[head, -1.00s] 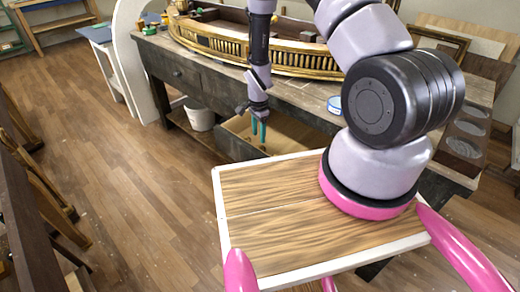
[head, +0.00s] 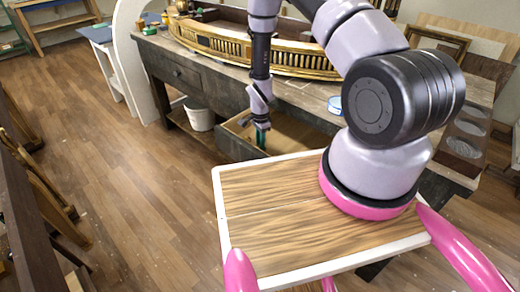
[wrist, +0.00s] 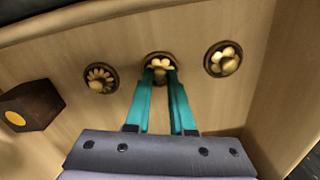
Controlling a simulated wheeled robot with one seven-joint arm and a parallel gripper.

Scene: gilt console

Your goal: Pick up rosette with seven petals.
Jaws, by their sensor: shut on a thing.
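Three gilt rosettes on dark round backings lie in a row on the pale drawer floor in the wrist view. The left rosette (wrist: 101,78) has many narrow petals. The middle rosette (wrist: 159,64) is partly covered by my teal fingers, so its petals cannot be counted. The right rosette (wrist: 223,59) has fewer, rounder petals. My gripper (wrist: 160,76) is shut on the middle rosette, with one finger on each side. In the head view my gripper (head: 261,136) is down in the open drawer (head: 232,141), and the rosettes are hidden there.
A dark block with a yellow spot (wrist: 27,112) lies left of the rosettes. The drawer walls stand close around. The workbench (head: 215,58) carries a long gilt piece (head: 250,50) and a blue-rimmed round tin (head: 335,104). A white bucket (head: 199,115) stands below.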

